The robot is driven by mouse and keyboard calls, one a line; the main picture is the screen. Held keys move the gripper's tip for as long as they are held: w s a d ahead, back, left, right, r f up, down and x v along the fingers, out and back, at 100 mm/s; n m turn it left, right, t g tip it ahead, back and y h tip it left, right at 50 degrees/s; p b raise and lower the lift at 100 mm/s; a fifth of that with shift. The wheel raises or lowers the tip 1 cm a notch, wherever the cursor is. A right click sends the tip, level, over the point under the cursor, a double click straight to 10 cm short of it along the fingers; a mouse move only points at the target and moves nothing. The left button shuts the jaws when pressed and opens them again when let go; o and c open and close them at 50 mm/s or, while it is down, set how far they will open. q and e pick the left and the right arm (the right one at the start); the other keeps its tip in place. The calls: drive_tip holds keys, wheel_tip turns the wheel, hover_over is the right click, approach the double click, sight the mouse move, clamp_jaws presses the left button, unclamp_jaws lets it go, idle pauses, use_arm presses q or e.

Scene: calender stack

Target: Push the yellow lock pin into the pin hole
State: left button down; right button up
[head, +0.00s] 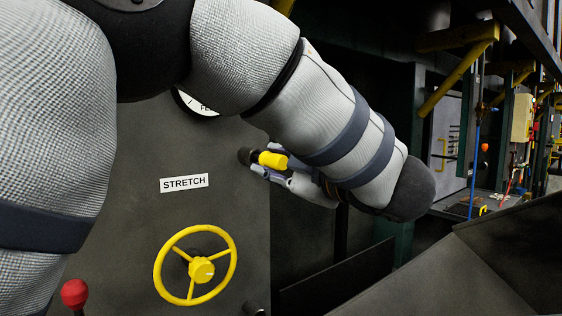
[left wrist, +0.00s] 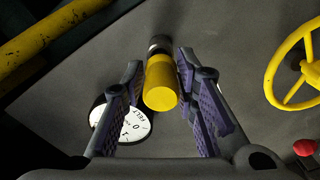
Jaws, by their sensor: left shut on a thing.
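The yellow lock pin (head: 272,159) shows in the head view at the machine's grey panel, with a dark round piece (head: 246,156) at its left end. In the left wrist view the yellow pin (left wrist: 160,85) points toward the camera, with a dark collar (left wrist: 159,45) behind it. My left gripper (head: 262,166) is shut on the pin, its purple-padded fingers on both sides of it, also in the left wrist view (left wrist: 158,72). The pin hole is hidden, and I cannot tell how deep the pin sits. My right gripper is not in view.
A yellow handwheel (head: 202,270) stands out from the panel below the STRETCH label (head: 184,183). A red knob (head: 75,292) is at lower left. A white FELT dial (left wrist: 122,120) lies beside the fingers. A yellow bar (left wrist: 45,35) crosses the upper left of the wrist view.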

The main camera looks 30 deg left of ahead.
use_arm(q)
drive_tip(key=shift+d, duration=0.1)
drive_tip(key=shift+v, duration=2.95)
